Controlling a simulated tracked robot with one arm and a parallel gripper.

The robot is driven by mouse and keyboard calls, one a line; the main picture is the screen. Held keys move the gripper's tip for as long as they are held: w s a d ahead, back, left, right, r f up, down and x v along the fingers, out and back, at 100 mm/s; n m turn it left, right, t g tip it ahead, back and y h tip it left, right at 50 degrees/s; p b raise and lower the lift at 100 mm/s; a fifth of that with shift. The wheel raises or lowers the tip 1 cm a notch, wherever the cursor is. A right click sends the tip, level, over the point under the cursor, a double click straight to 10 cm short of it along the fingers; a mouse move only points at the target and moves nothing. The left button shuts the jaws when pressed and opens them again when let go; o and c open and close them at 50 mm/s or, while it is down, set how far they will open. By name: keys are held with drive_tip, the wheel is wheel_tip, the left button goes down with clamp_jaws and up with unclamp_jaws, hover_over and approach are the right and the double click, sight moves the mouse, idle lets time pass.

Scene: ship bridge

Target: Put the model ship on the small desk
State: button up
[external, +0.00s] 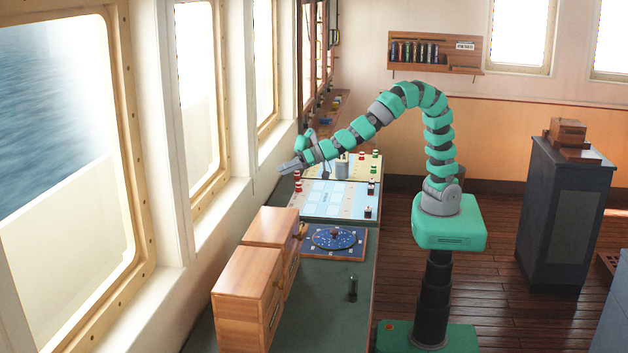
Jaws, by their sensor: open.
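My gripper (287,167) is at the end of my teal and grey arm, at the window side of a long green-topped counter (318,317). It is open and appears empty, above the counter's window-side edge near a light chart board. I cannot make out a model ship for certain. A dark blue-grey cabinet (552,220) stands at the right with a brown wooden object (567,132) on top. I cannot tell whether any furniture here is the small desk.
Two wooden boxes (247,297) stand at the counter's near end. A round blue dial (334,238), a chart board (340,203) with small pieces and a grey cylinder (342,169) lie beyond them. A wall shelf (434,52) holds books. The wooden floor (492,229) right of my base is open.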

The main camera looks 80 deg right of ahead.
drive_tip(key=s+f+h+b, duration=0.1)
drive_tip(key=f, duration=0.5)
drive_tip(key=s+a+f+h+b, duration=0.1)
drive_tip(key=s+f, duration=0.1)
drive_tip(key=f, duration=0.5)
drive_tip(key=s+f+m+h+b, duration=0.1)
drive_tip(key=s+f, duration=0.1)
drive_tip(key=f, duration=0.4)
drive_tip(key=shift+a+f, duration=0.25)
drive_tip(key=shift+w+f, duration=0.15)
drive_tip(key=shift+f, duration=0.1)
drive_tip(key=x, duration=0.7)
drive_tip(key=shift+w+d+f, duration=0.15)
drive_tip(key=shift+w+f, duration=0.05)
drive_tip(key=shift+f, duration=0.1)
drive_tip(key=shift+d+x, duration=0.2)
drive_tip(key=shift+x, duration=2.7)
drive_tip(key=shift+a+r, duration=0.1)
drive_tip(key=c, duration=1.4)
